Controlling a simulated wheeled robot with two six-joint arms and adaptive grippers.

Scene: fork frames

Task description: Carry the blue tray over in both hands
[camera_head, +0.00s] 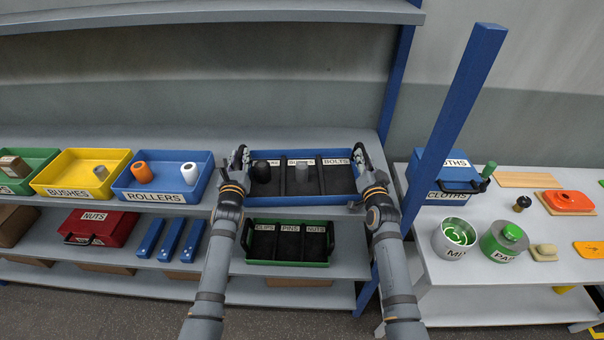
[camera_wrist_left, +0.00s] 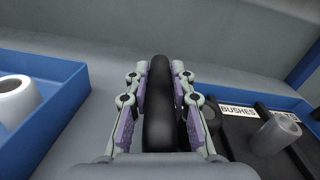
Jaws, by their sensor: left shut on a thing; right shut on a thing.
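The blue tray (camera_head: 300,201) is at the upper shelf level, with black compartments labelled BUSHES in the middle and BOLTS at right; the left label is partly hidden. My left gripper (camera_head: 238,165) is shut on the tray's black left handle (camera_wrist_left: 160,105). I cannot tell whether the tray touches the shelf.
A blue ROLLERS bin (camera_head: 163,196) stands close to the left, beside a yellow BUSHES bin (camera_head: 75,188). A green-rimmed tray (camera_head: 287,264) sits on the shelf below. A blue post (camera_head: 455,120) stands at right, before a table (camera_head: 500,285) holding a blue CLOTHS box (camera_head: 445,178) and tins.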

